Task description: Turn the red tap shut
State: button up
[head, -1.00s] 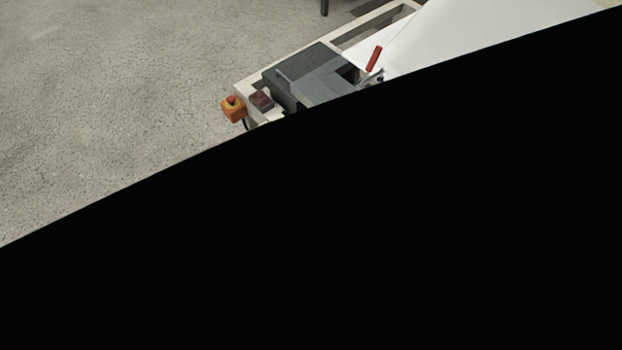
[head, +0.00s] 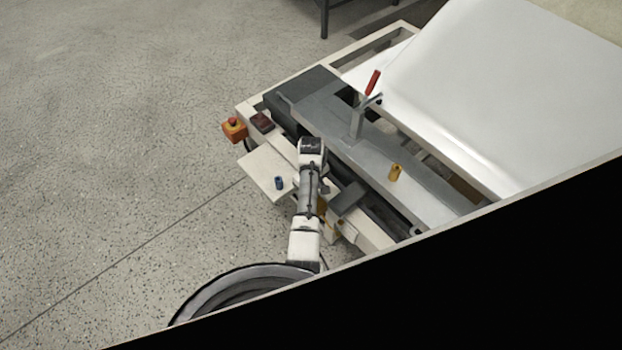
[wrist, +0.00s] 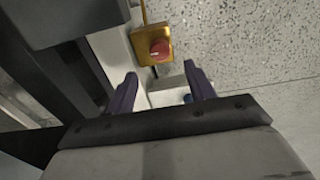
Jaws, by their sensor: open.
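A round red knob (wrist: 160,49) with a small pale mark sits on a yellow-orange box in the wrist view. In the head view this red knob (head: 233,121) is at the machine's left corner. A separate red lever handle (head: 373,83) stands tilted on a metal clamp; I cannot tell which red part is called the tap. My gripper (wrist: 160,73) is open, its two dark fingers apart with nothing held between them. The knob appears beyond the fingertips, apart from them. In the head view my arm stands over the machine's near edge; its fingers are not clear there.
A white side plate (head: 262,166) carries a small blue piece (head: 278,183). A dark red block (head: 262,122) is beside the knob. A yellow piece (head: 395,172) stands on the grey bed. A large white shell (head: 510,75) fills the back right. Open speckled floor lies left.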

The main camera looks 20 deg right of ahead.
notch_tip(320, 180, up, 6)
jog(key=shift+f, duration=0.1)
dwell(0.6)
